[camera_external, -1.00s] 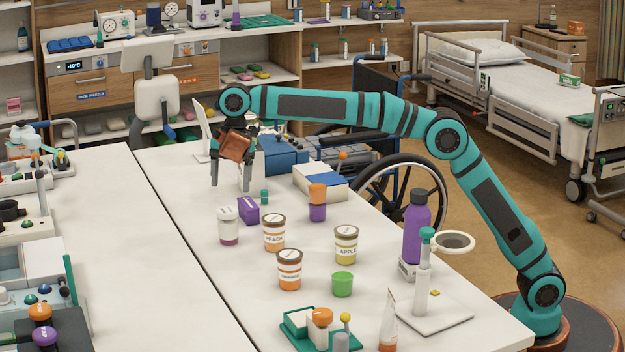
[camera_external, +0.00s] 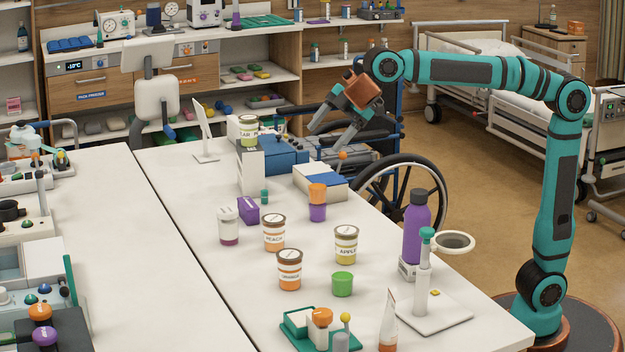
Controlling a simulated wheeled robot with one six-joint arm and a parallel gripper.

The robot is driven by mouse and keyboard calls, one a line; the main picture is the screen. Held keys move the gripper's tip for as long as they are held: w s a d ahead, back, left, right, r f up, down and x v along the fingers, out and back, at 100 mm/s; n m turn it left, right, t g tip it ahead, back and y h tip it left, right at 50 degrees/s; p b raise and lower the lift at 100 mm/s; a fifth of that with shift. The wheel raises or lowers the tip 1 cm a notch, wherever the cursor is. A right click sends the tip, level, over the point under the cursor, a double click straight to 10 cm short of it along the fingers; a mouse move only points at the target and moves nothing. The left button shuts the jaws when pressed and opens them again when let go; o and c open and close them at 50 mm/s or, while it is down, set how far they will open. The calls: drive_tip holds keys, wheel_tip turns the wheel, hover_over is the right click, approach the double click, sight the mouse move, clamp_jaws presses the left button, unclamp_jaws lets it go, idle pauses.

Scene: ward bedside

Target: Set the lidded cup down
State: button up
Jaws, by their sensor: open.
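My gripper (camera_external: 331,138) is open and empty, raised above the back right edge of the table, clear of all the cups. Several lidded cups are in view and I cannot tell which one is meant. Brown-lidded cups stand upright on the table: a peach one (camera_external: 274,233), an apple one (camera_external: 346,245) and an orange one (camera_external: 289,270).
A purple box (camera_external: 248,210), an orange-capped purple jar (camera_external: 317,203), a pale jar (camera_external: 229,227) and a green cup (camera_external: 342,284) stand nearby. A purple bottle (camera_external: 416,230) and a ring stand (camera_external: 432,312) are at the right. The table's left side (camera_external: 185,205) is clear.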

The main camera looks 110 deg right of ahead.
drive_tip(key=s+a+r+m+t, duration=0.15)
drive_tip(key=s+a, duration=0.25)
drive_tip(key=s, duration=0.5)
drive_tip(key=s+a+m+t, duration=0.1)
drive_tip(key=s+a+t, duration=0.2)
drive_tip(key=s+a, duration=0.35)
drive_tip(key=s+a+f+m+t, duration=0.1)
drive_tip(key=s+a+f+t, duration=0.1)
drive_tip(key=s, duration=0.7)
drive_tip(key=s+a+f+m+t+y, duration=0.1)
drive_tip(key=s+f, duration=0.3)
drive_tip(key=s, duration=0.6)
drive_tip(key=shift+s+a+f+t, duration=0.2)
drive_tip(key=shift+a+t, duration=0.2)
drive_tip(key=shift+t, duration=0.45)
